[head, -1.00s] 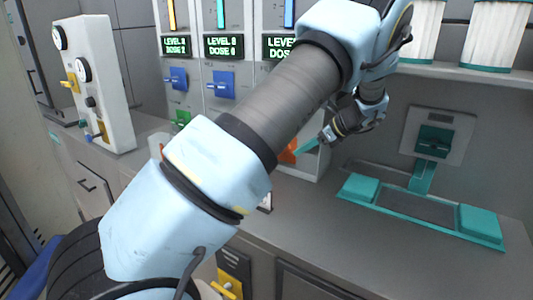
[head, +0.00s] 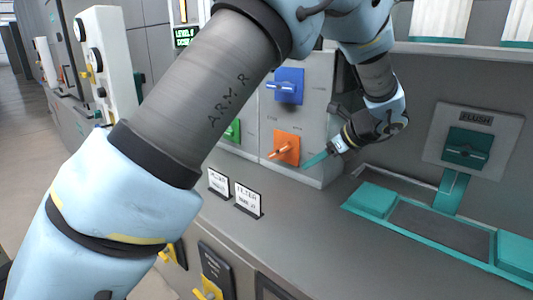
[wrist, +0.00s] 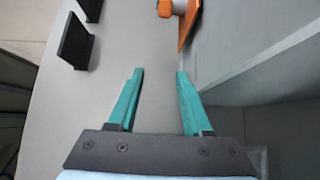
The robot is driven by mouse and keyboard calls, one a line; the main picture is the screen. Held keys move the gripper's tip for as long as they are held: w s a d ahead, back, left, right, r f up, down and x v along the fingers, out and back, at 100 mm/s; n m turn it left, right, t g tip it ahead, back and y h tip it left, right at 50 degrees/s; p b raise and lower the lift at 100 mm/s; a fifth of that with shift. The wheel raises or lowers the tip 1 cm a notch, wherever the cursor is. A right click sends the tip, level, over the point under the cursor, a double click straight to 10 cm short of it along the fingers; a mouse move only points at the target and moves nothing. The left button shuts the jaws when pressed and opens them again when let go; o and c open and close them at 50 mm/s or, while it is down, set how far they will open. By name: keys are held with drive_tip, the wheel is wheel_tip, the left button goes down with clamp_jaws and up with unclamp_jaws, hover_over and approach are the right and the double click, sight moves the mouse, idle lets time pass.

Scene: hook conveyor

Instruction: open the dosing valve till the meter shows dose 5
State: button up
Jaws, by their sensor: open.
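An orange valve handle (head: 286,150) sits low on the right dispenser panel, below a blue handle (head: 285,87) and right of a green one (head: 232,131). I cannot tell which is the dosing valve. My gripper (head: 316,160) is just right of the orange handle, apart from it. In the wrist view the teal fingers (wrist: 158,73) are open and empty, and the orange handle (wrist: 187,25) is ahead of the right finger. One meter display (head: 185,38) shows at the upper left, its dose figure not clearly legible. My arm hides the other displays.
Two small label cards (head: 233,192) stand on the grey counter below the panel. A teal-trimmed tray (head: 430,222) and a flush panel (head: 472,140) are at the right. A white post with dials (head: 105,65) stands at the left. Counter before the panel is otherwise clear.

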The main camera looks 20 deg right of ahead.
sight(280, 147)
drive_tip(key=w+a+p, duration=0.1)
drive_tip(key=w+a, duration=0.1)
drive_tip(key=w, duration=0.1)
drive_tip(key=w+a+p, duration=0.1)
drive_tip(key=w+a, duration=0.1)
drive_tip(key=w, duration=0.2)
drive_tip(key=w+a+p, duration=0.1)
drive_tip(key=w, duration=0.3)
drive_tip(key=shift+a, duration=0.4)
drive_tip(key=shift+w+a+f, duration=0.15)
drive_tip(key=shift+w+f, duration=0.05)
drive_tip(key=shift+f, duration=0.25)
clamp_jaws()
